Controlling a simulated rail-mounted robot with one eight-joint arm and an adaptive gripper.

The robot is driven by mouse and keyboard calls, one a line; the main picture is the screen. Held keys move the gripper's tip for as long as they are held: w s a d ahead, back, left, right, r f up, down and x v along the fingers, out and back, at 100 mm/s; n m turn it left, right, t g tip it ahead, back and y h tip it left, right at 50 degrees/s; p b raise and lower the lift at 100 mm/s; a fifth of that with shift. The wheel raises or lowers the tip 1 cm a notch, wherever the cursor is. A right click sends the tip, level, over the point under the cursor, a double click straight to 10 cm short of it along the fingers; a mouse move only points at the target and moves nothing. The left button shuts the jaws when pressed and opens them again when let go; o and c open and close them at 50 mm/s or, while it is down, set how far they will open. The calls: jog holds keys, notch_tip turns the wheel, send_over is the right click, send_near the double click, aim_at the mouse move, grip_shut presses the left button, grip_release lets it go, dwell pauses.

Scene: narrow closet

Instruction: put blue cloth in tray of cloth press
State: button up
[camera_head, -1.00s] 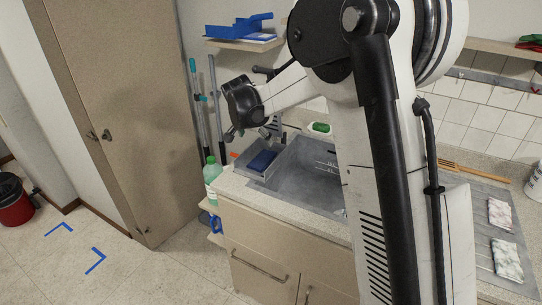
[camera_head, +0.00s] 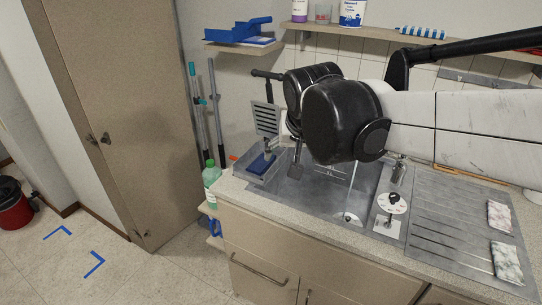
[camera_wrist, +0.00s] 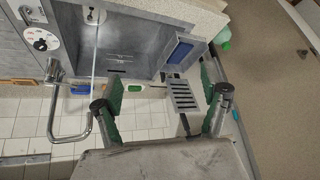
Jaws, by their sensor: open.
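The blue cloth (camera_head: 258,164) lies in the metal tray (camera_head: 277,169) of the cloth press, at the left of the sink. The press's slotted plate (camera_head: 266,118) stands raised above the tray. In the wrist view the blue cloth (camera_wrist: 181,51) lies inside the tray (camera_wrist: 168,43), with the slotted plate (camera_wrist: 184,96) nearer to me. My gripper (camera_wrist: 160,88) is open and empty, its green-padded fingers apart, and the cloth shows beyond the gap. In the head view my gripper (camera_head: 295,168) is just right of the tray, partly hidden by my wrist.
The sink basin (camera_head: 335,185) and tap lie right of the tray. A green bottle (camera_head: 211,174) stands left of it. A shelf (camera_head: 240,48) with a blue tray is above. Two patterned cloths (camera_head: 506,262) lie on the drainboard. A tall cupboard (camera_head: 125,110) is at left.

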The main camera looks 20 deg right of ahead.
jog(key=s+f+n+t+y, duration=0.1)
jog(key=s+f+n, duration=0.2)
jog(key=s, duration=1.2)
jog(key=shift+f, duration=0.7)
notch_tip(320, 180, down, 5)
jog(key=b, duration=0.5)
